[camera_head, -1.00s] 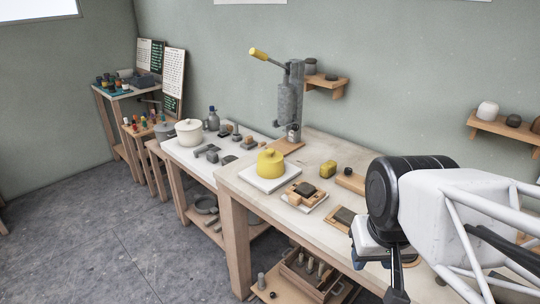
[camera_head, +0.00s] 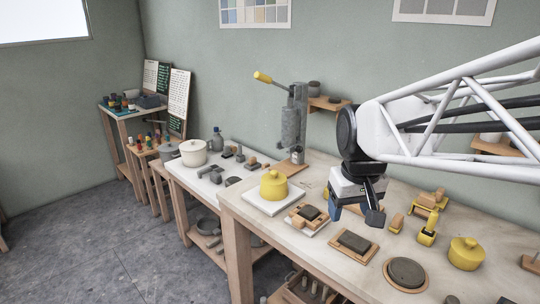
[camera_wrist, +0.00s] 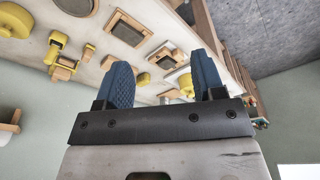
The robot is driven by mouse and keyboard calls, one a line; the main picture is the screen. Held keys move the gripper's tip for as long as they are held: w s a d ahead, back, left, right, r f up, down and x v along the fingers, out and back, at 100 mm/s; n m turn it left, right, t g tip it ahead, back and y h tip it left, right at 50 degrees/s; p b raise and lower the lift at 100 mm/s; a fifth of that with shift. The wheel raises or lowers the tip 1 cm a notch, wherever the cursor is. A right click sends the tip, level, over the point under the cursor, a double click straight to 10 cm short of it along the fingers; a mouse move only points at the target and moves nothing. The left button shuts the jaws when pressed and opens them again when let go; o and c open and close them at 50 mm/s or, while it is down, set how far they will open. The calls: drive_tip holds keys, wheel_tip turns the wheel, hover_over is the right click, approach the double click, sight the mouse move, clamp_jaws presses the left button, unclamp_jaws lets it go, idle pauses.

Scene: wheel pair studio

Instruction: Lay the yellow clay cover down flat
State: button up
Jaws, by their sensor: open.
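A yellow lidded pot (camera_head: 274,187) stands upright on a white board (camera_head: 252,201) at the left of the near bench. Its knobbed lid looks seated on top. A second yellow lidded pot (camera_head: 467,255) stands at the right of the bench. I cannot tell which lid is the task's clay cover. My gripper (camera_head: 355,207) is above the bench, right of the first pot and apart from it. In the wrist view my gripper (camera_wrist: 160,66) has its blue fingers spread with nothing held. The first pot (camera_wrist: 187,84) shows beyond them, partly hidden by the right finger.
Framed dark slabs (camera_head: 354,241) and a round dark disc (camera_head: 406,272) lie on the bench below my gripper. Yellow wooden tools (camera_head: 427,228) stand to the right. A tall lever press (camera_head: 291,125) rises behind the first pot. Small bare bench patches lie between things.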

drive_tip(key=w+a+r+n, duration=0.1)
drive_tip(key=w+a+n, duration=0.15)
drive_tip(key=w, duration=1.15)
drive_tip(key=n+g, duration=0.2)
drive_tip(key=n, duration=0.2)
hover_over(274, 171)
drive_tip(key=s, duration=0.1)
drive_tip(key=f, duration=1.1)
drive_tip(key=shift+d, duration=0.2)
drive_tip(key=shift+w+a+f+n, duration=0.2)
drive_tip(key=shift+w+f+n, duration=0.05)
drive_tip(key=shift+w+f, duration=0.15)
drive_tip(key=shift+f, duration=0.15)
drive_tip(key=shift+f, duration=3.7)
